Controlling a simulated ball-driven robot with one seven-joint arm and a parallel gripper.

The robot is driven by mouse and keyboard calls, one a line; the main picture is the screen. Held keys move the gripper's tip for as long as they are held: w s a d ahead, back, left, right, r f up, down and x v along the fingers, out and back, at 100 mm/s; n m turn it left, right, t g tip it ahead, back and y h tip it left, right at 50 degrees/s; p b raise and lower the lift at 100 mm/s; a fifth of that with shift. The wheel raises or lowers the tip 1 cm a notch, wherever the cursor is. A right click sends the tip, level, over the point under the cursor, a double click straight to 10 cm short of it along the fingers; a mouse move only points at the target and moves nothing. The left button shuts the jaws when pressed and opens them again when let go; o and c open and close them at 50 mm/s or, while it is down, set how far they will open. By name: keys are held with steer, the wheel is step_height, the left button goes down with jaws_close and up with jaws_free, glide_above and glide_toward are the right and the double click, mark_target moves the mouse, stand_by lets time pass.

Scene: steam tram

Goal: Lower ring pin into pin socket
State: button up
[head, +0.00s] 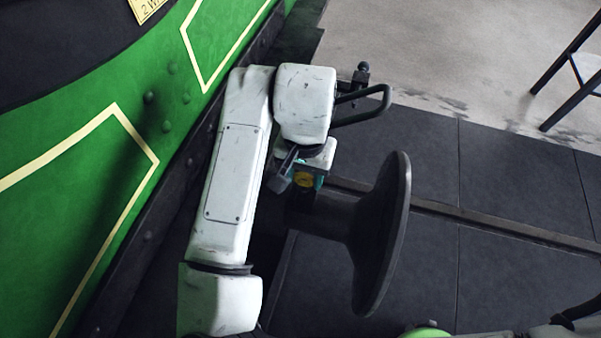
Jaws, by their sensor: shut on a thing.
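My gripper (296,174) is below the white wrist of my arm, in the middle of the head view, close to the green side of the tram. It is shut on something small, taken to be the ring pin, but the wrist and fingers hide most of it. A small yellow and teal piece shows at the fingers; I cannot tell whether it belongs to the pin or to the gripper. The pin socket cannot be made out, so I cannot tell whether the pin touches it.
A dark buffer (382,235) with a broad round disc stands just right of my gripper. The green tram side (90,170) fills the left. A black loop bar (372,112) shows beyond my wrist. A dark-legged stand (575,70) is at the upper right; the floor between is clear.

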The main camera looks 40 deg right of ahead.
steer(key=shift+f+b, duration=0.45)
steer(key=shift+f, duration=0.3)
steer(key=o, duration=1.2)
steer(key=shift+r, duration=0.15)
step_height(320, 180, up, 11)
steer(key=shift+f+p, duration=0.15)
steer(key=shift+p, duration=0.15)
steer(key=shift+s, duration=0.1)
